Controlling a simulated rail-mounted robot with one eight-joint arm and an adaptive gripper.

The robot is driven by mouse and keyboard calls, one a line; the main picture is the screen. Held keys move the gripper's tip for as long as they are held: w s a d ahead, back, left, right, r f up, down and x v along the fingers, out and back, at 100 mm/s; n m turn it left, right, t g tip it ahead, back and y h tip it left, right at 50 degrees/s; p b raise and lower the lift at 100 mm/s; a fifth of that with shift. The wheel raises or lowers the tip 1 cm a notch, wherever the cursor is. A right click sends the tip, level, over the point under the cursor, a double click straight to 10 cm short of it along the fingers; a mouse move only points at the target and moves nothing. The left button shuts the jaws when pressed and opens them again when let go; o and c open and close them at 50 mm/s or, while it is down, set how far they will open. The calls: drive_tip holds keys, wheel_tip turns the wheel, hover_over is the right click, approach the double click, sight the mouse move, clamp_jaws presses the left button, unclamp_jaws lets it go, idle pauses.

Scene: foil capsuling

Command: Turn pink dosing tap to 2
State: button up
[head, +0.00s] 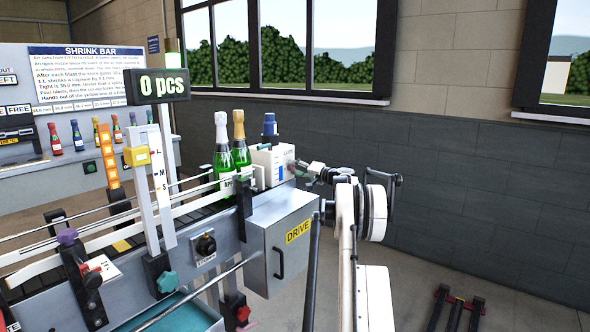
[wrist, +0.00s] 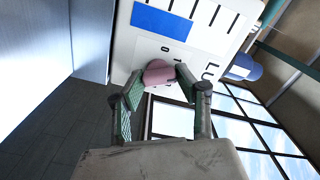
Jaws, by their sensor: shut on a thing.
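The pink dosing tap (wrist: 158,73) is a rounded pink knob on the front of a white dosing unit (wrist: 120,45). Small printed digits show beside it in the wrist view, partly cut off by the tap and fingers. The mark the tap points to cannot be read. My gripper (wrist: 160,84) is shut on the tap, one green-padded finger on each side. In the head view my gripper (head: 297,168) reaches from the right to the white dosing unit (head: 268,166) at the end of the line, and it mostly hides the tap.
A blue cap (head: 270,124) tops the dosing unit. Two green bottles (head: 241,150) stand just left of it on the conveyor. The grey DRIVE cabinet (head: 283,250) is below. Floor to the right is mostly free.

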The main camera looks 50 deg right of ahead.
drive_tip(key=m, duration=0.4)
drive_tip(key=shift+m, duration=0.4)
drive_tip(key=shift+f+m, duration=0.1)
drive_tip(key=shift+m, duration=0.2)
drive_tip(key=o, duration=1.1)
drive_tip(key=s, duration=1.2)
drive_tip(key=shift+a, duration=0.1)
